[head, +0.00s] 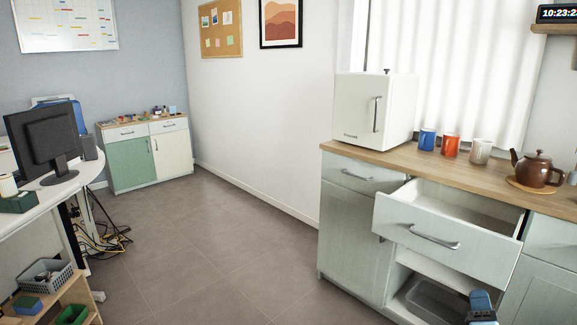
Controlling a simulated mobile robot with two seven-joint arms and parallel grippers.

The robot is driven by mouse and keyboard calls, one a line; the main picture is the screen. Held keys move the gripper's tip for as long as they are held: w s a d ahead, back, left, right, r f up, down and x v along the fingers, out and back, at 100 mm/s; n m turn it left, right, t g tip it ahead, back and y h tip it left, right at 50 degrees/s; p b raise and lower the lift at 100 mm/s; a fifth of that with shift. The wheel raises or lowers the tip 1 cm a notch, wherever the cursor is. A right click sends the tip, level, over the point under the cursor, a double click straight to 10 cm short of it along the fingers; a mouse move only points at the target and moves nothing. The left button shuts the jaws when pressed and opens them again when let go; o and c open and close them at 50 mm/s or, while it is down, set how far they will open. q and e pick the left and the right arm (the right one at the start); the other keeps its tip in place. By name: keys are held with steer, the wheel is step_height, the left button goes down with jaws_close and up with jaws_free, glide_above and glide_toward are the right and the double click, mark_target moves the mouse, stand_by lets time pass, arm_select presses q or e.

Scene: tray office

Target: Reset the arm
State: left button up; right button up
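My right gripper (481,304) shows only as a small blue and grey part at the bottom edge, in front of the lower cabinet opening. Its fingers cannot be made out, so I cannot tell whether it is open or shut, and no held object is visible. My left gripper is not in view. A pale drawer (440,232) under the wooden counter is pulled out, and the visible part of its inside looks empty. The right gripper shows below this drawer.
On the counter (455,162) stand a white box-shaped appliance (355,110), blue (427,139), red (450,145) and pale (480,151) mugs, and a brown teapot (537,168). A grey bin (430,300) sits below the drawer. A desk (40,208) stands left. The middle floor is clear.

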steer(key=s+a+f+m+g+y, duration=0.2)
steer(key=s+a+m+g+y, duration=0.15)
steer(key=s+a+y, duration=0.5)
steer(key=s+a+f+m+g+y, duration=0.2)
steer(key=s+a+m+g+y, duration=0.3)
steer(key=s+a, duration=0.7)
steer(key=s+a+r+m+t+y, duration=0.2)
steer(key=s+a+r+y, duration=0.25)
steer(key=a, duration=0.25)
steer(key=w+a+r+m+t+h, duration=0.2)
steer(key=w+a+r+m+t, duration=0.15)
steer(key=m, duration=0.25)
arm_select(q)
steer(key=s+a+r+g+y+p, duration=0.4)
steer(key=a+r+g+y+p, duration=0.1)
steer(key=p, duration=3.1)
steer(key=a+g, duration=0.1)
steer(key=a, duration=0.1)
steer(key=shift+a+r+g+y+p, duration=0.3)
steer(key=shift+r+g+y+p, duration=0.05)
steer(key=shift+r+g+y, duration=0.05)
arm_select(e)
steer(key=s+d+r+g+h, duration=0.3)
steer(key=d+r+g+h, duration=0.3)
steer(key=d, duration=0.1)
steer(key=shift+s+d+r+g, duration=0.2)
steer(key=shift+d+r+g, duration=0.15)
steer(key=shift+g, duration=0.05)
